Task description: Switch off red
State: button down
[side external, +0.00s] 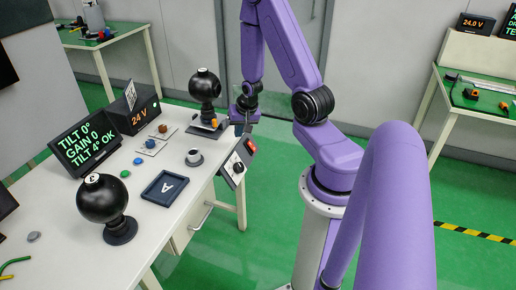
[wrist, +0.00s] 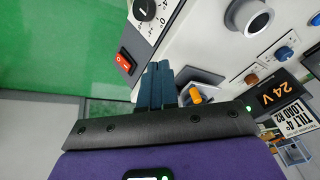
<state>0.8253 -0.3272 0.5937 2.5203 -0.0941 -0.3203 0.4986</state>
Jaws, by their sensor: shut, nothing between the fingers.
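The red rocker switch (side external: 251,146) sits on a grey control box (side external: 236,163) at the table's edge, beside a dial. In the wrist view the red switch (wrist: 125,62) shows white marks in a black frame; I cannot tell which way it is pressed. My gripper (side external: 246,113) is above the box and the switch in the side view. In the wrist view its blue-grey fingertips (wrist: 158,68) are together and empty, to the right of the switch and seemingly apart from it. The dial (wrist: 144,11) is at the top of the wrist view.
A black ball on a stand (side external: 205,85) is close behind my gripper. Another black ball (side external: 102,200) stands front left. A cup (side external: 194,157), a dark tray marked A (side external: 165,187), coloured buttons and a text display (side external: 86,143) are on the white table. Right of the box is open floor.

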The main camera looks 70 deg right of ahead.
jog(key=s+d+f+m+h, duration=0.2)
jog(key=s+d+f+m, duration=0.3)
jog(key=s+d+m, duration=0.2)
jog(key=shift+s+d, duration=0.65)
jog(key=shift+d, duration=0.5)
send_near(252, 146)
jog(key=s+d+f, duration=0.1)
jog(key=s+f, duration=0.3)
jog(key=f, duration=0.1)
jog(key=shift+w+d+f, duration=0.15)
jog(key=shift+w+f, duration=0.55)
jog(key=shift+w, duration=0.25)
jog(key=shift+w+d+f, duration=0.1)
jog(key=shift+w+f, duration=0.55)
jog(key=shift+w, duration=0.25)
